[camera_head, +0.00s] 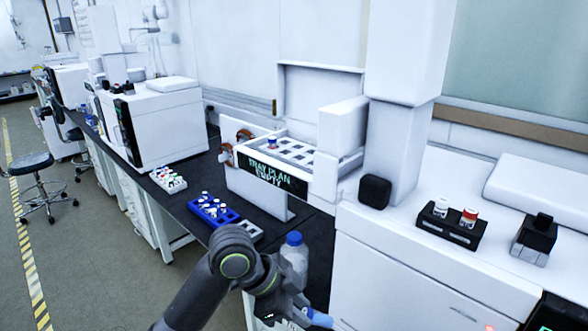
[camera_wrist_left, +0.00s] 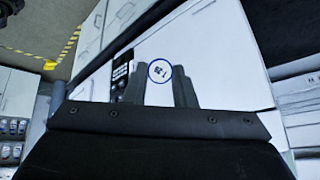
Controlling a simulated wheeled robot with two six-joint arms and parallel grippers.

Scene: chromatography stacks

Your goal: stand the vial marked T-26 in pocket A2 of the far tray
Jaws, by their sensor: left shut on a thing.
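My left gripper (camera_head: 302,314) is low at the front of the head view, in front of the bench. It is shut on a vial (camera_wrist_left: 158,71), whose round top has a blue ring and a white centre. The dark marks on that top are too small to read. A white tray with square pockets (camera_head: 300,151) sits in the opening of the white instrument, behind a sign reading "TRAY PLAN EMPTY" (camera_head: 271,174). One capped vial (camera_head: 271,143) stands at its back left. Pocket labels are not readable. My right gripper is not in view.
A clear bottle with a blue cap (camera_head: 293,258) stands just behind my left gripper. A blue rack of vials (camera_head: 229,221), a grey rack (camera_head: 249,231) and a white rack (camera_head: 176,188) are on the dark bench. A black block (camera_head: 450,231) holds two vials at right.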

